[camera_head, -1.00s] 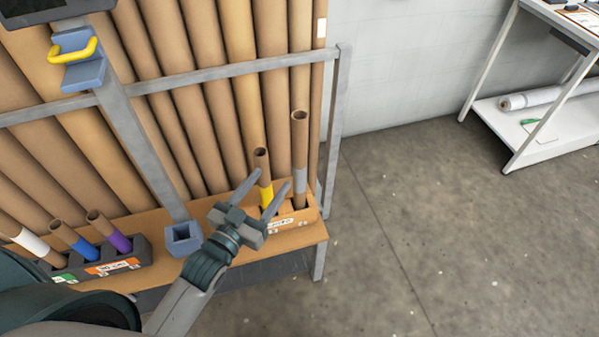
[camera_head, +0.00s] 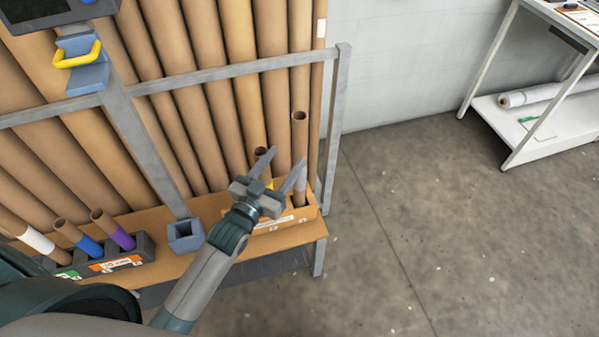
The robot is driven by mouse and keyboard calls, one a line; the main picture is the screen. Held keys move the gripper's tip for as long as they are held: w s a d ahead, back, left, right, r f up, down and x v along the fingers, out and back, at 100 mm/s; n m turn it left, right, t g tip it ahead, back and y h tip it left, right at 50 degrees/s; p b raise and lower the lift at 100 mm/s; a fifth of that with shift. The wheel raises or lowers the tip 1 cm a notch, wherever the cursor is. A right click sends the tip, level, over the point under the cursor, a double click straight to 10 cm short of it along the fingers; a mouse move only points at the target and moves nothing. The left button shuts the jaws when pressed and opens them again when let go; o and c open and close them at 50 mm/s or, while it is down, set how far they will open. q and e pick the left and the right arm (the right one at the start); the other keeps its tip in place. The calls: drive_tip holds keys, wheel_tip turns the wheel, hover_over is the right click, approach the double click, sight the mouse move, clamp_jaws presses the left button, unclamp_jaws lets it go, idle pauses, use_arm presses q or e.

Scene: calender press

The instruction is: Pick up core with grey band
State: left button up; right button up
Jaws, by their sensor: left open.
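The core with the grey band (camera_head: 299,134) is a brown tube with an open top. It stands upright in the right end of an orange holder (camera_head: 305,212) on the shelf, and its grey band is partly hidden behind a finger of my gripper. My left gripper (camera_head: 283,162) is open, its two fingers pointing up at the cores. Its right finger overlaps the grey-banded core in the picture; I cannot tell whether they touch. A core with a yellow band (camera_head: 260,155) stands just left of it, mostly covered by the gripper. My right gripper is not in view.
A dark holder (camera_head: 140,245) at left carries cores with white, blue and purple bands. A blue-grey square socket (camera_head: 186,236) stands on the shelf. Tall brown tubes lean behind a grey rail (camera_head: 210,74). Bare floor (camera_head: 450,210) lies right, with a white table (camera_head: 535,140).

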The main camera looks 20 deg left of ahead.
sight(296, 142)
use_arm(q)
drive_tip(key=w, duration=0.3)
drive_tip(key=shift+w+d+p, duration=0.35)
drive_tip(key=shift+w+p, duration=0.05)
drive_tip(key=shift+w+d, duration=0.1)
drive_tip(key=shift+w, duration=0.25)
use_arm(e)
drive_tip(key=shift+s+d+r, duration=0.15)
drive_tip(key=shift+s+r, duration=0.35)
use_arm(q)
drive_tip(key=shift+w+p, duration=0.3)
drive_tip(key=shift+w, duration=0.2)
drive_tip(key=shift+w+d+f+p, duration=0.15)
drive_tip(key=shift+w+p, duration=0.2)
drive_tip(key=shift+w, duration=0.7)
drive_tip(key=shift+w+d+f+p, duration=0.15)
drive_tip(key=shift+w+p, duration=0.2)
drive_tip(key=shift+w, duration=0.7)
drive_tip(key=shift+a, duration=0.1)
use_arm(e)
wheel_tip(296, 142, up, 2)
use_arm(q)
clamp_jaws()
